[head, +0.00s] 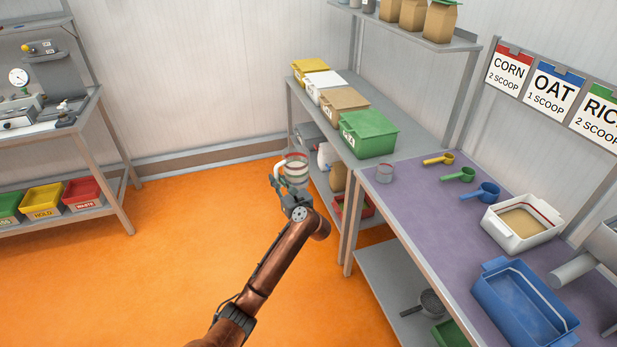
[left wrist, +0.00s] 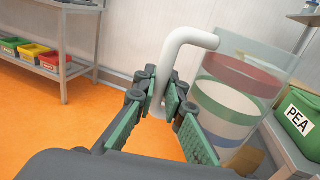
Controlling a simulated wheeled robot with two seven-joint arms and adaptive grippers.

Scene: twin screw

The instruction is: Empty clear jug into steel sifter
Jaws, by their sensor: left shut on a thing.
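The clear jug (head: 297,168) has coloured bands and a white handle. My left gripper (head: 283,186) is shut on that handle and holds the jug up, in front of the shelf end. A dark grey round vessel with a handle (head: 431,303) on the lower shelf may be the steel sifter. A grey metal body (head: 600,240), cut off at the right edge, is also unclear. My right gripper is not in view.
Lidded bins stand on the shelf behind, including a green one (head: 369,133). Orange floor is open at left.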

